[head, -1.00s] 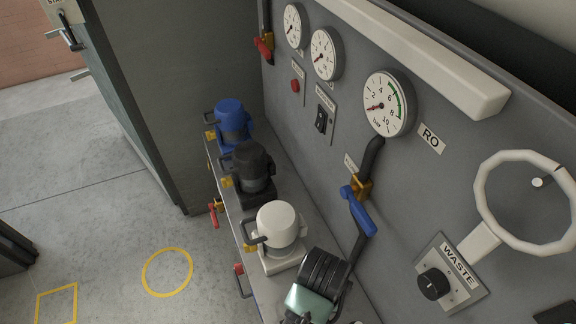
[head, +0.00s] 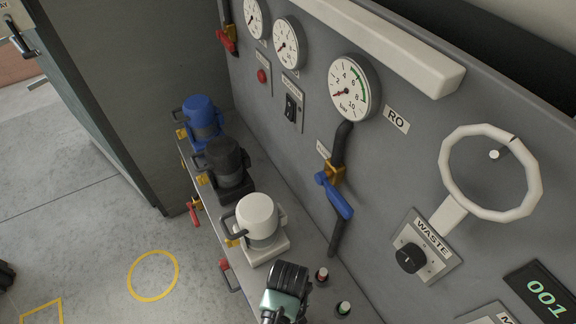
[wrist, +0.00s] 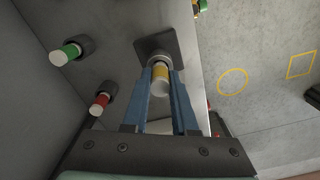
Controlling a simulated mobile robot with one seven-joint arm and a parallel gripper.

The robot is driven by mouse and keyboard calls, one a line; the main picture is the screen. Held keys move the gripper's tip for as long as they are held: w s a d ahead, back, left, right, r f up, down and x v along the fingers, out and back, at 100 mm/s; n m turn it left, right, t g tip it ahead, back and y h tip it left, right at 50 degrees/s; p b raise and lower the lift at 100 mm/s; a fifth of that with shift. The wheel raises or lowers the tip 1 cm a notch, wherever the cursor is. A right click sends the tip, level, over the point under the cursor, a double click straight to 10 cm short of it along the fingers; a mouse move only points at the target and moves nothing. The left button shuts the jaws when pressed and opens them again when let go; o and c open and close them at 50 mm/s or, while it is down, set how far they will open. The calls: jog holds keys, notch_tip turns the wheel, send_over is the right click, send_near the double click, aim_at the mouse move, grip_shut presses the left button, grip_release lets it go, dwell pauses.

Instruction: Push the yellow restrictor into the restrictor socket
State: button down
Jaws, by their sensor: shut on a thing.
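The yellow restrictor (wrist: 160,74) is between the blue fingers of my gripper (wrist: 160,72) in the wrist view, and the gripper is shut on it. Its far end lines up with a round fitting on a dark square plate (wrist: 172,43), which looks like the restrictor socket. The end meets or overlaps the fitting in the picture; I cannot tell how deep it sits. In the head view my gripper shows at the bottom edge beside the white pump, and its fingers and the restrictor are hidden.
A red-capped fitting (head: 322,275) and a green-capped one (head: 343,309) stand right of my gripper. The white pump (head: 257,218), black pump (head: 228,165) and blue pump (head: 203,118) line the ledge. A blue-handled valve (head: 335,195) and WASTE knob (head: 410,258) are on the panel.

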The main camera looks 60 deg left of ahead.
jog(key=shift+f, duration=0.1)
jog(key=c, duration=0.7)
grip_release()
notch_tip(320, 180, up, 12)
dwell(0.4)
jog(key=shift+s, duration=0.1)
